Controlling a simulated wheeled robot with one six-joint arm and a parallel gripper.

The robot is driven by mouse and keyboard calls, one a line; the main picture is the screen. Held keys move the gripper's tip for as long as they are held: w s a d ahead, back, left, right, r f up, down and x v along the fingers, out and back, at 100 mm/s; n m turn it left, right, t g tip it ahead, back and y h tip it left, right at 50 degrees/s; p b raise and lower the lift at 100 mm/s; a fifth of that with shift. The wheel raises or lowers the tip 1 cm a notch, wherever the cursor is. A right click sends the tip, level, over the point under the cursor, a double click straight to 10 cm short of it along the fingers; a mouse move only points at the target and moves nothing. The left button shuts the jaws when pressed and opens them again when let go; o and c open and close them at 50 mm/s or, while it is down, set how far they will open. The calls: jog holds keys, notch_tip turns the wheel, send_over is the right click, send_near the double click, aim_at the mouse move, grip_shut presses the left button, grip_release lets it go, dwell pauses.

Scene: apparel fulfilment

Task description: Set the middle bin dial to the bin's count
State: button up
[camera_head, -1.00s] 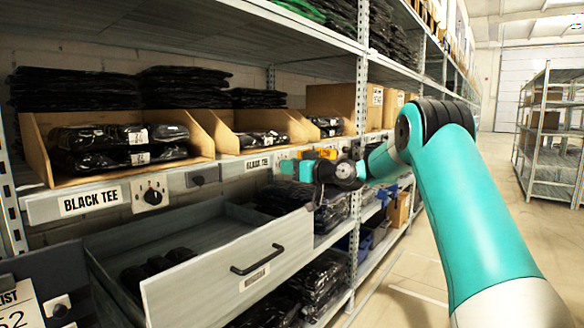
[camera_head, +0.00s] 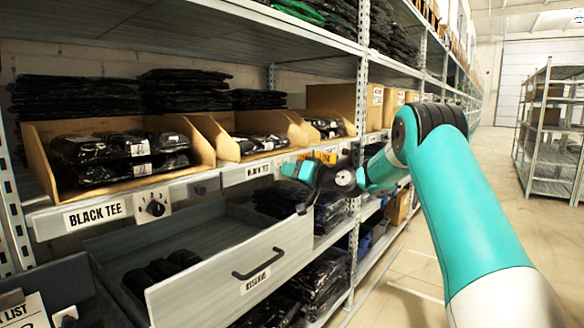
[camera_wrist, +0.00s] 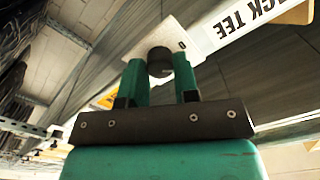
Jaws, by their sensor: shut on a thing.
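The middle bin (camera_head: 222,142) is an open cardboard bin on the shelf, holding a few black bagged garments; their exact count is unclear. Its label (camera_head: 258,171) is on the shelf edge below. My gripper (camera_head: 288,168) is at the shelf edge just right of that label and hides the dial in the head view. In the wrist view my gripper (camera_wrist: 158,78) has its two green fingers on either side of a round black dial knob (camera_wrist: 160,60), shut on it. The knob sits on a pale plate (camera_wrist: 174,36) with a "0" mark visible. The pointer cannot be read.
The left bin (camera_head: 205,150) has its own label and dial (camera_head: 153,206). A grey drawer (camera_head: 232,268) stands pulled out below, holding dark bundles. An upright post (camera_head: 361,100) is right of my gripper.

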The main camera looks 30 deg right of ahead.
jog(key=shift+m+p, duration=0.5)
jog(key=shift+m, duration=0.4)
jog(key=o, duration=0.9)
jog(key=b+v, duration=0.1)
jog(key=v, duration=1.6)
jog(key=shift+s+d, duration=0.1)
jog(key=shift+s, duration=0.1)
